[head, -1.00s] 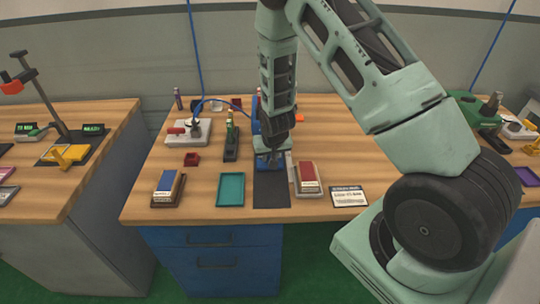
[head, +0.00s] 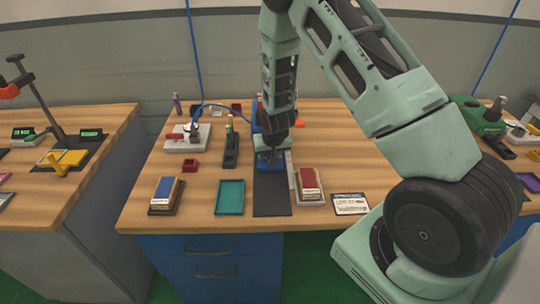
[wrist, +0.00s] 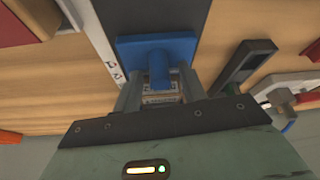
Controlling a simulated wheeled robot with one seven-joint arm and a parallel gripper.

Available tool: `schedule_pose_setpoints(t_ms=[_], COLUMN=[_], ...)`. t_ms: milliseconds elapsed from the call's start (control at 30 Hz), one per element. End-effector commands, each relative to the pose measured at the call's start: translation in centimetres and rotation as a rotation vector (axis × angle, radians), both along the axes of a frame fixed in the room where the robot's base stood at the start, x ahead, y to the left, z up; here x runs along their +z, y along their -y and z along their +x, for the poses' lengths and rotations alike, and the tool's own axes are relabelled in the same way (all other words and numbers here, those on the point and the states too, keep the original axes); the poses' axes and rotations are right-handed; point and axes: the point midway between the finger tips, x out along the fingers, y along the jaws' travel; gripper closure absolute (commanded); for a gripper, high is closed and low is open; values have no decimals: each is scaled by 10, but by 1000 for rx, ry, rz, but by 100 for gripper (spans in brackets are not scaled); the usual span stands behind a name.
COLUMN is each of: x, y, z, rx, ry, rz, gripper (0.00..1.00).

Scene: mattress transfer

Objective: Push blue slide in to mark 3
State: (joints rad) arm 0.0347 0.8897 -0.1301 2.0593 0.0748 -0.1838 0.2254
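The blue slide (head: 272,158) is on a dark track (head: 271,198) running front to back on the middle bench. In the wrist view the slide (wrist: 160,45) shows as a blue plate with an upright knob. My gripper (wrist: 160,85) points down at it, with one finger on each side of the knob. A narrow gap seems to show between knob and fingers. A white scale strip (wrist: 104,52) with dark marks runs beside the track; the figures are too small to read surely. In the head view my arm hides part of the slide.
A teal tray (head: 230,197) and a blue-topped block (head: 165,193) lie left of the track. A red-topped block (head: 309,185) and a printed card (head: 350,204) lie right of it. A dark holder (head: 231,150) stands close on the left. The track's front part is clear.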

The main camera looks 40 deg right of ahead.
Motion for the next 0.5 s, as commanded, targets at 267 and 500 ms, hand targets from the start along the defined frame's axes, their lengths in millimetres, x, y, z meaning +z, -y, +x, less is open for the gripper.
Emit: schedule_pose_setpoints(t_ms=[267,500], x=[9,48], y=[-2,-8], z=[-3,-18], rx=[1,3], ry=[0,3], rz=[0,0], gripper=[59,59])
